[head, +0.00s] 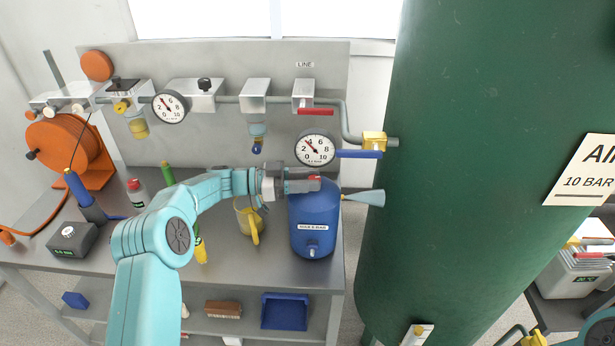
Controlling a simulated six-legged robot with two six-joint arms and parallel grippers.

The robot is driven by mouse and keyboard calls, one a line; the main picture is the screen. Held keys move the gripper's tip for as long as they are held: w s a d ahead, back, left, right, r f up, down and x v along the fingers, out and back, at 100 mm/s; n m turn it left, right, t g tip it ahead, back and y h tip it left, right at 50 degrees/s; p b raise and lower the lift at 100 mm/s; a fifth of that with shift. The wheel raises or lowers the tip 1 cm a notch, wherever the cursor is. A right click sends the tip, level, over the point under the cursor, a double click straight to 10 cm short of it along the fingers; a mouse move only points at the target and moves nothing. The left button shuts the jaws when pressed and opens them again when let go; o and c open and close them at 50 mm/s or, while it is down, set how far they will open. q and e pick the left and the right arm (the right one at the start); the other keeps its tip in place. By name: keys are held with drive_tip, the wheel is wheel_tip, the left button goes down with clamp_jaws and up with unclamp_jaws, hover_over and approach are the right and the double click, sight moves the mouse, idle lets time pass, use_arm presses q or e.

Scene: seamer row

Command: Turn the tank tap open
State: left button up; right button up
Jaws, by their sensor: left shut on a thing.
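The tank tap (374,139) is a yellow valve body on the pipe beside the green tank. Its blue lever (359,154) points left and lies roughly level under the pipe. My left gripper (312,180) reaches in from the left, below and left of the lever and apart from it in the picture. It is shut on a small red thing (314,182), mostly hidden by the fingers. The gripper shows in front of the top of a blue container (315,226).
The green tank (470,190) fills the right side. A pale blue cone-shaped thing (366,197) sits between the blue container and the tank. A gauge (317,148) and a red lever (316,112) are above my gripper. A yellow jug (249,220) stands left of the container.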

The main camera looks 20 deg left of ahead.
use_arm(q)
drive_tip(key=shift+r+m+g, duration=0.2)
drive_tip(key=shift+m+g, duration=0.2)
drive_tip(key=shift+g, duration=0.2)
drive_tip(key=o, duration=1)
drive_tip(key=shift+o, duration=0.2)
drive_tip(key=shift+d, duration=0.1)
drive_tip(key=shift+f, duration=0.15)
drive_tip(key=shift+n+t, duration=0.3)
drive_tip(key=shift+t, duration=0.2)
